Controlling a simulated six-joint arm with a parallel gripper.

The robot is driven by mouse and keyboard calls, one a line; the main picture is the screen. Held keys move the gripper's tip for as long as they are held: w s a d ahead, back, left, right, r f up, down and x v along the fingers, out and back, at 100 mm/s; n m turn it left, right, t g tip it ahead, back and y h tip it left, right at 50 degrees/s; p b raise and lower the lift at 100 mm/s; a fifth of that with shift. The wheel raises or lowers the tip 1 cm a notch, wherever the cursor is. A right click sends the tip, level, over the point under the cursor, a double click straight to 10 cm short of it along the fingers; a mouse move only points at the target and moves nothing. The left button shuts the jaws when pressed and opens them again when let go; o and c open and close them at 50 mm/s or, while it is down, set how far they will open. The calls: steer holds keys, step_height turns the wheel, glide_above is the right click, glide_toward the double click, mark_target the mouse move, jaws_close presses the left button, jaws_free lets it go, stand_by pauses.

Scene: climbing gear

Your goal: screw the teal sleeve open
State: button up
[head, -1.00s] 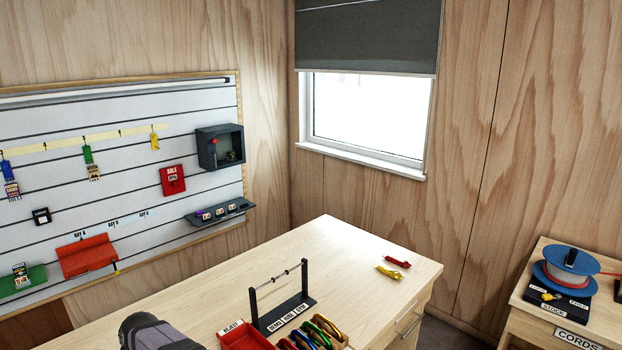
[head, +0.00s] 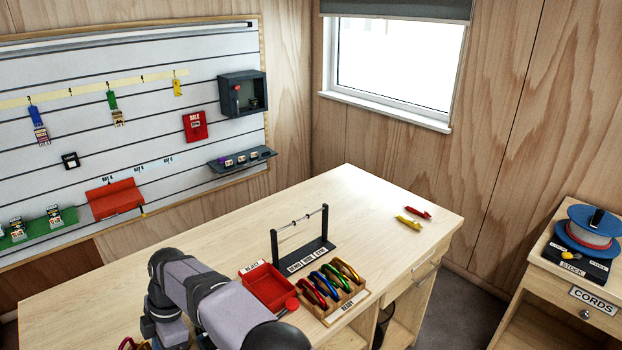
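I cannot make out a teal sleeve in the head view. Several carabiners, red, blue, green (head: 335,279) and gold (head: 347,270), stand in a row in a wooden rack (head: 345,312) on the bench. Any sleeves on them are too small to tell. Part of something red and yellow shows at the bottom left edge, mostly cut off. My arm rises at the bottom of the view, left of the rack and in front of the bench. My gripper is not in view.
A red tray (head: 268,288) labelled REJECT sits left of the rack. Behind is a dark stand with a bar (head: 305,254). A red (head: 418,212) and a yellow item (head: 408,222) lie at the bench's right end. The bench's back left is clear.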

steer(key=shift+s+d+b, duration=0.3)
steer(key=shift+b, duration=0.2)
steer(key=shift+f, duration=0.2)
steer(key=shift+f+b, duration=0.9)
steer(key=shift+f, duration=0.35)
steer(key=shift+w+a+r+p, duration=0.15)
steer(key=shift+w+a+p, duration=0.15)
steer(key=shift+p, duration=0.5)
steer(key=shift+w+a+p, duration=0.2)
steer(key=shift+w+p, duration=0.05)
steer(key=shift+p, duration=0.2)
